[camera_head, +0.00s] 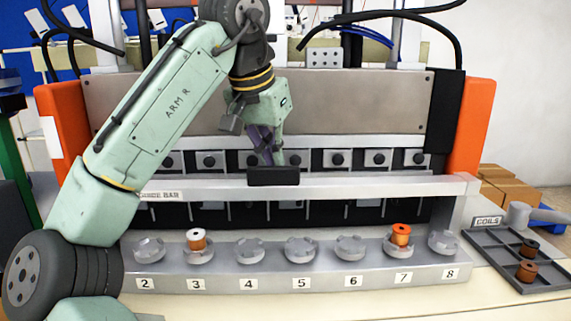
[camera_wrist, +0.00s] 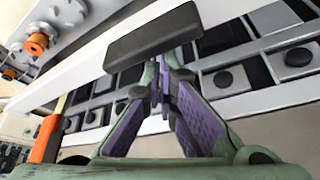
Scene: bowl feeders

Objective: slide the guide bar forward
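The guide bar (camera_head: 375,186) is a long pale metal bar across the front of the machine, labelled "GUIDE BAR" at its left end. It crosses the wrist view as a pale diagonal strip (camera_wrist: 75,77). A black block-shaped handle (camera_head: 273,176) sits on it near the middle and looks large in the wrist view (camera_wrist: 152,37). My gripper (camera_head: 268,160) points down just behind the handle. In the wrist view its purple-padded fingers (camera_wrist: 167,76) come together at the tips, close against the handle's near edge. I cannot tell whether they touch it. The handle partly hides the fingertips.
A row of numbered grey holders (camera_head: 300,250) stands in front of the bar. A dark coil tray (camera_head: 505,262) lies at right. Orange end posts (camera_head: 471,125) flank the machine.

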